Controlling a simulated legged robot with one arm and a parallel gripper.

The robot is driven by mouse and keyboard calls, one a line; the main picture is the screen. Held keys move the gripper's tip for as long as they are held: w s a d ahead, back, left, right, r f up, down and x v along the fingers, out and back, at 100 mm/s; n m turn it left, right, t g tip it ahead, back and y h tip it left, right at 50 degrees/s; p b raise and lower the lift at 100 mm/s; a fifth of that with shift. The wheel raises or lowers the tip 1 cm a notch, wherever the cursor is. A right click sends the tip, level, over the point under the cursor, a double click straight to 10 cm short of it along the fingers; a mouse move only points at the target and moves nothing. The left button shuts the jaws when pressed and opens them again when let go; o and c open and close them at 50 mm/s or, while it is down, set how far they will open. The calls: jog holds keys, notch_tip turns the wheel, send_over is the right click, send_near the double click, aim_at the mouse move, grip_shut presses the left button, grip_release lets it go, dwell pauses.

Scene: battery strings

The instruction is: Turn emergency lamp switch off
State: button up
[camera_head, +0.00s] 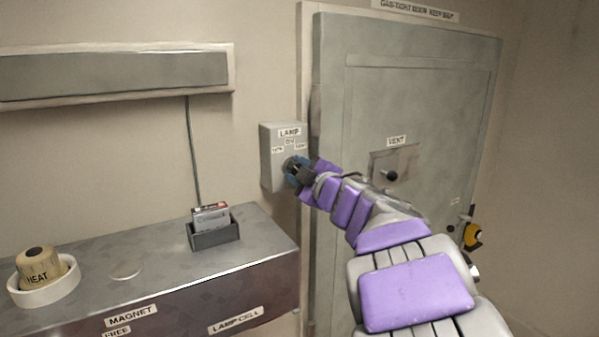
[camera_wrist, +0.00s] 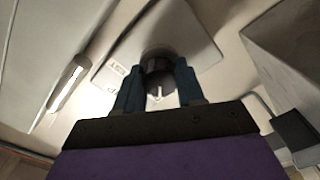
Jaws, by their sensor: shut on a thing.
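The lamp switch box (camera_head: 270,156) is a grey box on the wall left of the door, labelled LAMP with ON at the top and smaller side labels. My gripper (camera_head: 297,170) is at the front of this box, shut on its dark round knob. In the wrist view the knob (camera_wrist: 158,68) sits between the two blue fingers of my gripper (camera_wrist: 157,90). A pale pointer mark shows on the knob. The fingers cover much of the knob in the head view, so I cannot tell its setting. The box's plate (camera_wrist: 187,35) shows behind it in the wrist view.
A grey door (camera_head: 420,110) with a VENT knob (camera_head: 389,175) and a yellow-and-black handle (camera_head: 472,236) stands at right. A bench (camera_head: 160,275) at lower left holds a HEAT cylinder (camera_head: 41,265) in a white ring and a lamp cell (camera_head: 211,217) in a dark holder (camera_head: 214,236).

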jog(key=o, duration=1)
jog(key=shift+w+a, duration=0.15)
jog(key=shift+a, duration=0.05)
